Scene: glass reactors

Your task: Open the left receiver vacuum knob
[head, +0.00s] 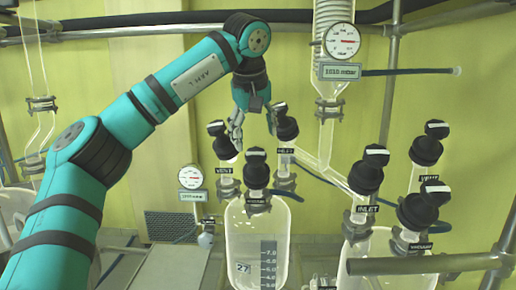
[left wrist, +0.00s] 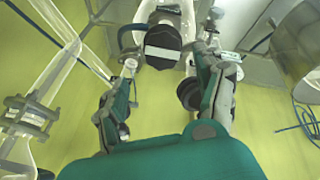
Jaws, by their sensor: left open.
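The left receiver (head: 258,240) is a clear glass vessel with a scale and several black knobs on top. Its vacuum knob (head: 256,172) is the front one, black with a white bar on top. The vent knob (head: 223,143) is behind left and the inlet knob (head: 286,125) behind right. My left gripper (head: 254,122) is open and empty, pointing down above and behind the vacuum knob. In the left wrist view, what looks like the vacuum knob (left wrist: 163,48) sits between the fingertips, apparently beyond them and not gripped. My right gripper is out of view.
A second receiver with black inlet (head: 366,174), vent and vacuum knobs stands at right. A glass coil column (head: 331,110) with a pressure gauge (head: 341,40) hangs behind right. A metal rail (head: 430,264) crosses the lower right. A smaller gauge (head: 191,177) stands left of the receiver.

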